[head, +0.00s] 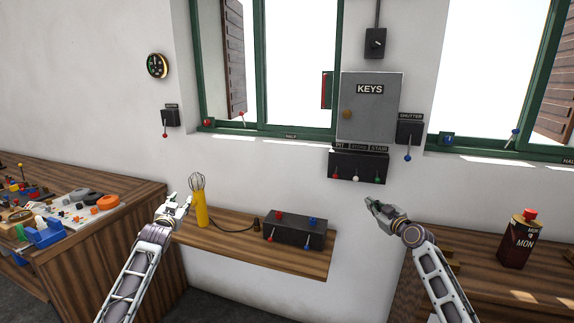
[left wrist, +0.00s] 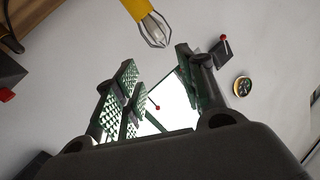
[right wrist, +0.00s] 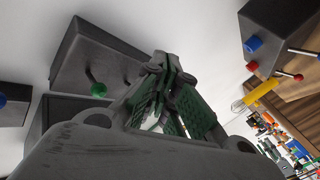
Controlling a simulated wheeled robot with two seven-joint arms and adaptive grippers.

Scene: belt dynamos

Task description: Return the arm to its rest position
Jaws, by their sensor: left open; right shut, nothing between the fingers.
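My left gripper (head: 178,203) is open and empty, raised in front of the wall just left of the yellow caged lamp (head: 201,207). In the left wrist view its padded fingers (left wrist: 165,90) stand apart, with the lamp (left wrist: 145,20) beyond them. My right gripper (head: 372,205) is shut and empty, in front of the bare wall below the key box. In the right wrist view its fingertips (right wrist: 170,65) meet with nothing between them. Both arms reach up from the bottom of the head view.
A wooden shelf (head: 310,263) bears the lamp and a black switch box (head: 296,232). The lever box (head: 358,166) hangs under the grey key cabinet (head: 370,110). A cluttered bench (head: 100,260) stands left. A bottle (head: 518,240) stands on the right bench.

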